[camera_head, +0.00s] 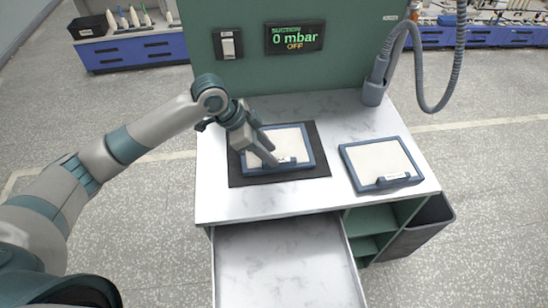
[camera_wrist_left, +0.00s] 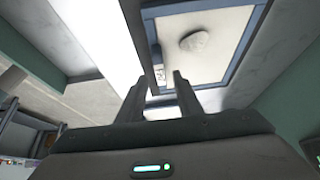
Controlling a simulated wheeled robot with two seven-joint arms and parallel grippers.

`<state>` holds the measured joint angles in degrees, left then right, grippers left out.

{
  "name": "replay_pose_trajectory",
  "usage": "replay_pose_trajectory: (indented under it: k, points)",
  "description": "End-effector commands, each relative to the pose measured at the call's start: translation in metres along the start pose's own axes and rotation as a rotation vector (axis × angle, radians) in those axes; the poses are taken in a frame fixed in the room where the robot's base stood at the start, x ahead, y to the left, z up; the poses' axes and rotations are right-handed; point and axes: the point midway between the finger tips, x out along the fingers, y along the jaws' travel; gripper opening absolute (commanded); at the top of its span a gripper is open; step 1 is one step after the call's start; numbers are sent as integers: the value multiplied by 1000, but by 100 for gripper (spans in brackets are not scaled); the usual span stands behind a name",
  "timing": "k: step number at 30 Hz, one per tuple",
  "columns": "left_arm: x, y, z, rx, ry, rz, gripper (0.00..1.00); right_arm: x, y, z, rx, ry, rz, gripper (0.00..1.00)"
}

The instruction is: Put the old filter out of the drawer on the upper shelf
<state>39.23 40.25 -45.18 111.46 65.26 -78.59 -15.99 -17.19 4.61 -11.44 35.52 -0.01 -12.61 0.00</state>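A blue-framed filter with a pale panel (camera_head: 290,144) lies on a black mat on the worktop. A second blue-framed filter (camera_head: 379,160) lies to the right on the bare worktop. I cannot tell which is the old one. The drawer (camera_head: 280,262) at the front is pulled out and looks empty. The upper shelf (camera_head: 367,219) is in the green compartment at the right; nothing shows on it. My left gripper (camera_head: 272,154) is open over the near left part of the filter on the mat. In the left wrist view its fingers (camera_wrist_left: 161,78) stand apart near a blue frame edge. My right gripper is out of view.
A dark bin (camera_head: 420,228) hangs right of the shelves. A grey suction hose (camera_head: 420,80) hangs at the back right. The panel display (camera_head: 295,37) reads 0 mbar, OFF. The worktop (camera_head: 335,197) is clear at the front and between the filters.

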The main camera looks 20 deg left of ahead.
Motion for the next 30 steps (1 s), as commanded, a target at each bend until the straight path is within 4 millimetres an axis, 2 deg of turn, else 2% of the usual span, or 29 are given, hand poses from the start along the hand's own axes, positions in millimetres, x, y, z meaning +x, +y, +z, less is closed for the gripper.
replay_pose_trajectory:
  k: [6,13,18,30]
  points:
    - [-40,-1,1,2,0,-3,32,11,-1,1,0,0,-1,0]
    - [-70,-1,0,1,1,-2,32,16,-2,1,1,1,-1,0]
    - [-79,0,0,0,-1,1,32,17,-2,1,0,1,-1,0]
    - [-79,0,0,0,0,1,32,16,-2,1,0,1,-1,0]
